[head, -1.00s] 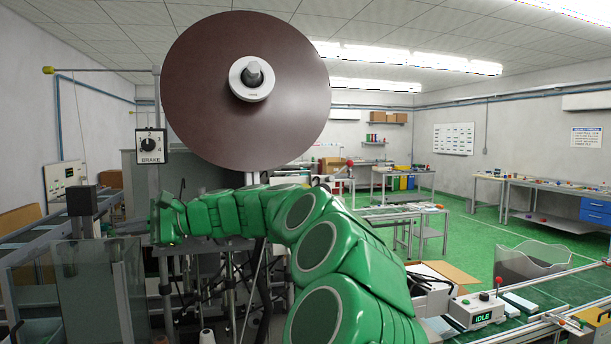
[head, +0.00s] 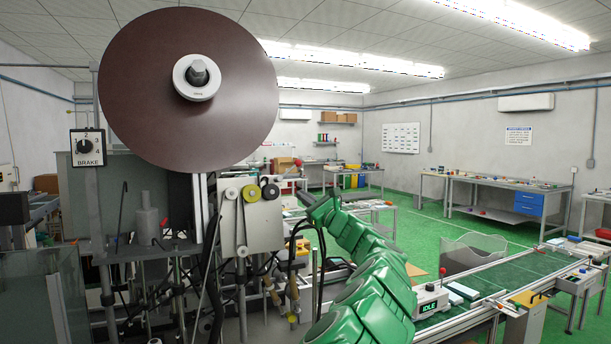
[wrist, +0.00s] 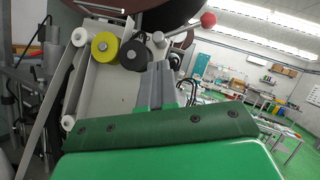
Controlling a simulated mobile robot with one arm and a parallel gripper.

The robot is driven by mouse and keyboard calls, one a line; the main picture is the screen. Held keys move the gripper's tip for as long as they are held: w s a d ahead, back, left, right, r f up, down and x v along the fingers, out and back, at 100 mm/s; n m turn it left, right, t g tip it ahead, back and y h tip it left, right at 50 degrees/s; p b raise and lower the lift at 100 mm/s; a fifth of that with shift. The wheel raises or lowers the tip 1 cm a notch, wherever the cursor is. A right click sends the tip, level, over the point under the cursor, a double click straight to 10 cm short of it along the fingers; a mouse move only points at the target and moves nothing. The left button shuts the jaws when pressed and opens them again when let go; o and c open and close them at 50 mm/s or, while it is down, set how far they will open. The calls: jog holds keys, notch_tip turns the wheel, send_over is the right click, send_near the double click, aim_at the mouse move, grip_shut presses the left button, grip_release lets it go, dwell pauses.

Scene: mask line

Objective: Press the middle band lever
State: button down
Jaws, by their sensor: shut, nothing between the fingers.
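A lever with a red ball knob (wrist: 208,19) rises at an angle behind my fingers in the wrist view. A shorter lever with a grey ball end (wrist: 158,37) stands close beyond my fingertips. I cannot tell which of these, if either, is the middle band lever. My gripper (wrist: 155,72) is shut and empty, its grey fingers side by side and pointing at the machine's pale plate. Whether the fingertips touch anything is unclear. In the head view my green arm reaches up from the lower right towards the roller plate (head: 250,222).
A large brown reel (head: 140,85) hangs above the machine, with a brake dial (head: 87,147) at left. Yellow (wrist: 105,46) and black (wrist: 133,54) rollers sit left of my fingers. A conveyor with an IDLE box (head: 430,300) runs at right.

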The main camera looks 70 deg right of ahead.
aim_at(288, 171)
jog(key=s+d+f+m+h, duration=0.1)
jog(key=s+d+m+h, duration=0.1)
jog(key=s, duration=0.5)
jog(key=shift+d+g+h, duration=0.3)
jog(key=shift+d+g, duration=0.1)
jog(key=shift+d, duration=0.45)
jog(key=shift+w, duration=0.1)
jog(key=a+r+x, duration=0.1)
jog(key=r+x, duration=0.1)
jog(key=x, duration=1)
jog(key=shift+r, duration=0.3)
jog(key=shift+w, duration=0.1)
